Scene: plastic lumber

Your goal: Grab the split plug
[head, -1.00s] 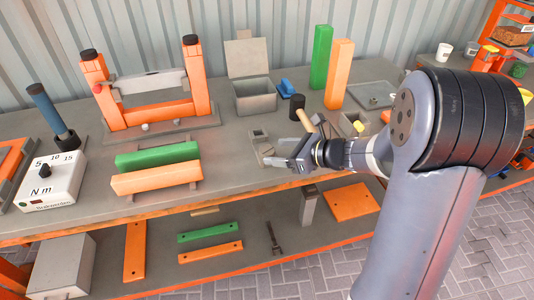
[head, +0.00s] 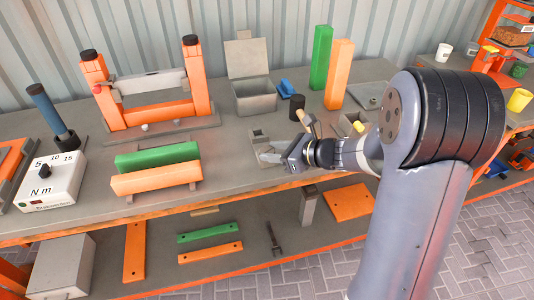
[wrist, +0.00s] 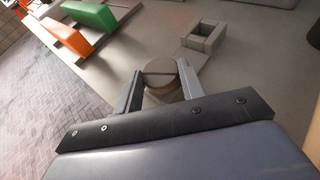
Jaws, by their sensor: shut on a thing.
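The split plug (wrist: 160,72) is a round, brownish-grey piece with a slit across its top, seen in the wrist view. It sits between the two grey fingers of my gripper (wrist: 159,88), which is shut on it. The lower part of the plug is hidden by the gripper body. In the head view my gripper (head: 270,157) is low over the front of the grey bench, and the plug is too small and covered to make out there.
A small open square grey socket (wrist: 207,38) stands just beyond the plug. Green (head: 157,156) and orange (head: 156,178) bars rest on supports to the left. A lidded grey box (head: 255,96) and upright green (head: 320,57) and orange (head: 338,74) posts stand behind.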

